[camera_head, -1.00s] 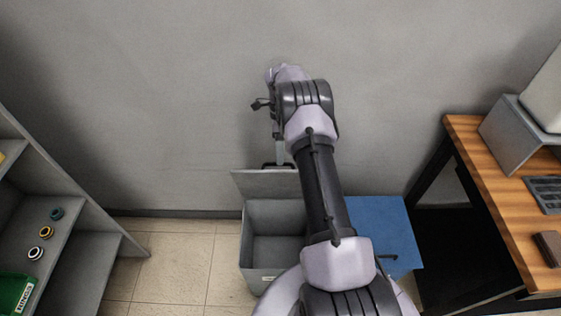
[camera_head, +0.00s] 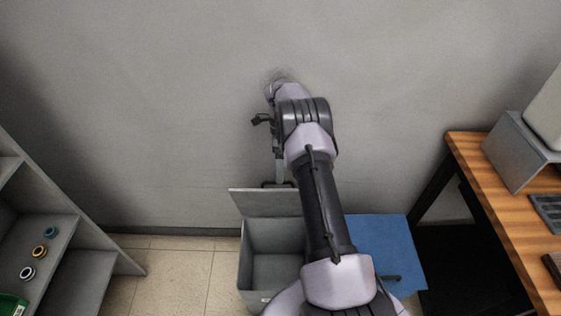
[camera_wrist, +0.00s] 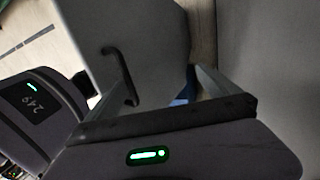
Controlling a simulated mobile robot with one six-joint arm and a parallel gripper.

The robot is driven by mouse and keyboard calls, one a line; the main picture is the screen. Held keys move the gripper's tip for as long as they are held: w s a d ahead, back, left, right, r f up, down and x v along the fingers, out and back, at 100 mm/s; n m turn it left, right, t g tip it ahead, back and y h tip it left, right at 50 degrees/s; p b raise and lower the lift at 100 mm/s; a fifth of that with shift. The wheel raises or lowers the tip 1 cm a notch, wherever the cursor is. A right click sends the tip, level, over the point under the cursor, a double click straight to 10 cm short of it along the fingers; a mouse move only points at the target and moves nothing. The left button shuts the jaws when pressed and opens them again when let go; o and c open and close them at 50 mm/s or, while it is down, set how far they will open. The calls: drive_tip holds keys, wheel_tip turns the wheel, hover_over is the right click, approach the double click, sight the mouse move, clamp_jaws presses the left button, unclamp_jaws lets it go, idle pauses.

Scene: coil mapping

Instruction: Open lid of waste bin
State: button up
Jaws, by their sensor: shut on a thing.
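The grey waste bin (camera_head: 252,268) stands on the floor by the wall, and its empty inside shows. Its grey lid (camera_head: 262,203) is raised upright at the back, towards the wall. A dark handle (camera_head: 268,184) is at the lid's top edge; it also shows in the wrist view (camera_wrist: 117,60) on the pale lid (camera_wrist: 155,35). My gripper (camera_head: 280,178) is at this handle and shut on it, though the exact contact is partly hidden. My arm hides the bin's right side.
A blue-topped bin (camera_head: 380,245) stands just right of the grey bin. A wooden table (camera_head: 490,190) is at the right. A grey shelf (camera_head: 85,240) with small rings stands at the left. Tiled floor (camera_head: 180,270) is clear between shelf and bin.

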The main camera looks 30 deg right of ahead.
wheel_tip(320, 180, up, 4)
drive_tip(key=p, duration=0.2)
drive_tip(key=shift+s+a+f+p, duration=0.1)
drive_tip(key=shift+s+f+p, duration=0.1)
drive_tip(key=shift+p, duration=0.2)
drive_tip(key=c, duration=0.8)
drive_tip(key=s+a+p, duration=0.1)
drive_tip(key=s+a, duration=0.1)
drive_tip(key=s, duration=0.2)
drive_tip(key=s+a+r+p, duration=0.1)
drive_tip(key=s+a, duration=0.1)
drive_tip(key=s, duration=0.3)
drive_tip(key=s+a+p, duration=0.1)
drive_tip(key=s+a, duration=0.1)
drive_tip(key=s, duration=0.3)
drive_tip(key=shift+s+a+r, duration=0.1)
drive_tip(key=shift+s+r, duration=0.05)
drive_tip(key=shift+s, duration=0.1)
